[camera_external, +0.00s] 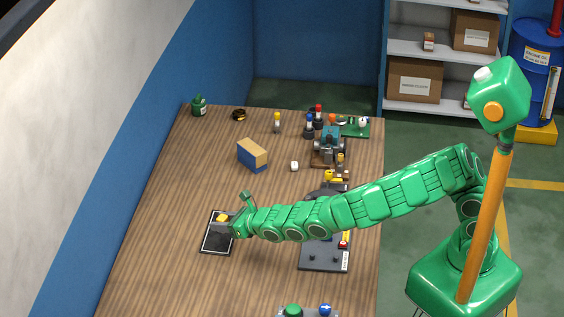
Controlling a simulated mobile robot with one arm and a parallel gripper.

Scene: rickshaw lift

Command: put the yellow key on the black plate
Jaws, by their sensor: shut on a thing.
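The black plate (216,242) is a dark rectangle with a pale border line, lying on the left part of the wooden table. My gripper (226,218) is over the plate's upper right part, reaching in from the right. It is shut on the yellow key (221,217), which shows as a small yellow piece at the fingertips. The key is over the plate in this view; I cannot tell whether it touches the plate. The fingers hide part of the key, and my gripper covers the plate's upper right edge.
A blue and tan box (252,155) stands behind the plate, with a small white piece (294,166) beside it. A dark grey board (325,258) lies to the right under my arm. Several small figures and a machine (329,143) crowd the back right. The table's left front is clear.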

